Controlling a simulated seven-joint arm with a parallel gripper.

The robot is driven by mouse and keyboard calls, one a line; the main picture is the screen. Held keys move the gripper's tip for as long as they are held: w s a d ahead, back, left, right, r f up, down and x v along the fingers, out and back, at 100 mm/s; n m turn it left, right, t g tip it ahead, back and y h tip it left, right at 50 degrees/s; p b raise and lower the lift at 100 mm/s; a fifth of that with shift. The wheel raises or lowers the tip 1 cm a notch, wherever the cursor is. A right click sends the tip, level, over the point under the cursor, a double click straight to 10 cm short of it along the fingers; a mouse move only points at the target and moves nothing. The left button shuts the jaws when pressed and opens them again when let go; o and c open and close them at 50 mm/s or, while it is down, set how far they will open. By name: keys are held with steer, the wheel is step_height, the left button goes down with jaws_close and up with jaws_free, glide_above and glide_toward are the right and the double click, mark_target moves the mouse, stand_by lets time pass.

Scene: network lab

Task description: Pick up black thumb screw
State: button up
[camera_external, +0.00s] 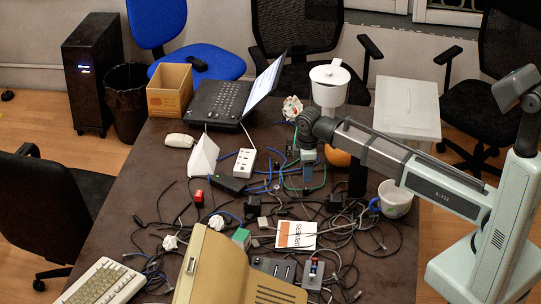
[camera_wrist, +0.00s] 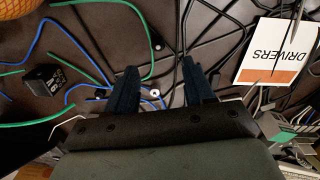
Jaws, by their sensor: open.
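I cannot clearly make out the black thumb screw in either view. In the wrist view a small round pale-topped piece (camera_wrist: 154,93) lies low between my fingers, and a tiny dark piece (camera_wrist: 158,46) lies just beyond the fingertips. Either is too small to identify. My gripper (camera_wrist: 158,66) is open, its two dark fingers apart with nothing held between them. In the external view my gripper (camera_external: 308,172) points down over the cables in the middle of the dark table (camera_external: 120,215).
Tangled cables cover the table around my gripper. A "DRIVERS" card (camera_external: 296,235), a cup (camera_external: 394,199), a power strip (camera_external: 244,163) and a black adapter (camera_wrist: 43,80) lie nearby. An orange ball (camera_external: 338,157) is behind the arm. A beige monitor (camera_external: 235,270) stands in front.

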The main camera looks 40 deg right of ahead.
mark_target(306, 189)
steer(key=shift+w+d+f, duration=0.1)
steer(key=shift+f, duration=1.9)
steer(key=shift+w+d+f, duration=0.1)
steer(key=shift+f, duration=1.85)
steer(key=shift+c, duration=0.5)
jaws_close()
